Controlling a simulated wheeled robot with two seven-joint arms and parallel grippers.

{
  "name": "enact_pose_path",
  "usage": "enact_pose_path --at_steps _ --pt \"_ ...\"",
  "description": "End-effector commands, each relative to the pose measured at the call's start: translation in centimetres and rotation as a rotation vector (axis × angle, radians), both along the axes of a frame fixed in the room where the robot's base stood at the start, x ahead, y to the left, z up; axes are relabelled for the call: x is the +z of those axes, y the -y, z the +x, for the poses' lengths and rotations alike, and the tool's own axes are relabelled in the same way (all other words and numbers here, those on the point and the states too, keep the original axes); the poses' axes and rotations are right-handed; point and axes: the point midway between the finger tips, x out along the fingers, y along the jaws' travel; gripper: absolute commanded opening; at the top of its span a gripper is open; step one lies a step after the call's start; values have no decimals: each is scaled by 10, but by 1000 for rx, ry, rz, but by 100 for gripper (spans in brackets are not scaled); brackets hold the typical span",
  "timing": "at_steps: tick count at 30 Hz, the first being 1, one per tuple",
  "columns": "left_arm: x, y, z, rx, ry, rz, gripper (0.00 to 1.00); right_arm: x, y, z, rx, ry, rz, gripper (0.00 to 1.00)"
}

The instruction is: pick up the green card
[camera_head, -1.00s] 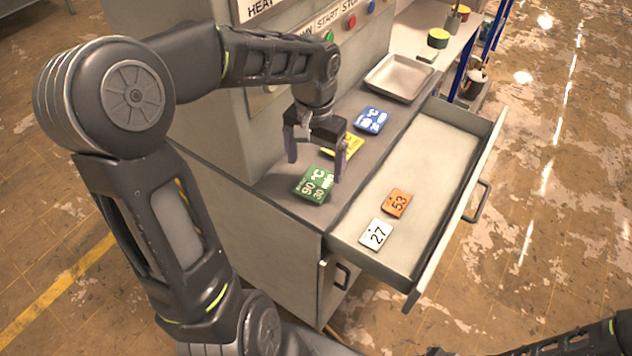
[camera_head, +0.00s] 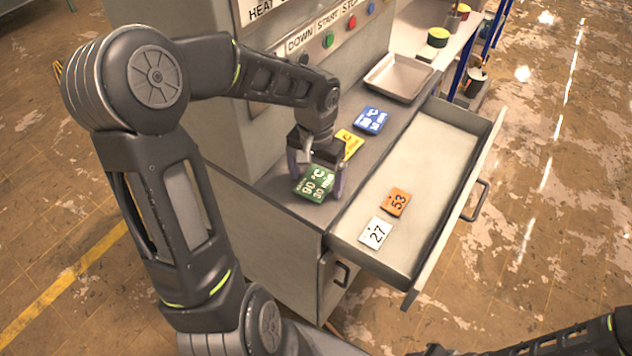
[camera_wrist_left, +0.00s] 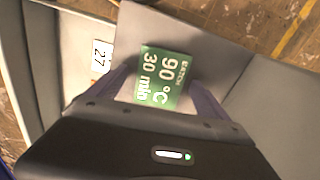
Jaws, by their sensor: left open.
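The green card (camera_head: 315,185) lies flat on the grey counter, marked 90 °C and 30 min. It also shows in the left wrist view (camera_wrist_left: 162,78), between the two fingers. My left gripper (camera_head: 316,182) is open and low over the card, one finger on each side of it. I cannot tell whether the fingers touch the card. My right gripper is not clearly in view; only part of my right arm shows at the bottom right.
A yellow card (camera_head: 350,143) and a blue card (camera_head: 370,120) lie farther back on the counter. A metal tray (camera_head: 399,78) stands behind them. The open drawer (camera_head: 432,150) holds an orange card (camera_head: 397,202) and a white card (camera_head: 376,233). A panel with buttons (camera_head: 328,40) rises behind.

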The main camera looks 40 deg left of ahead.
Motion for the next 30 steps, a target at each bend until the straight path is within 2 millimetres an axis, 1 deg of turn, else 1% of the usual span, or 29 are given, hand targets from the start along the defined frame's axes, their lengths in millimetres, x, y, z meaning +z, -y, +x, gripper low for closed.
enact_pose_path --at_steps 10,30 --pt "0 0 0 0 0 0 89 0 0 0 0 0 0 36" --pt "0 0 0 0 0 0 34 0 0 0 0 0 0 36"
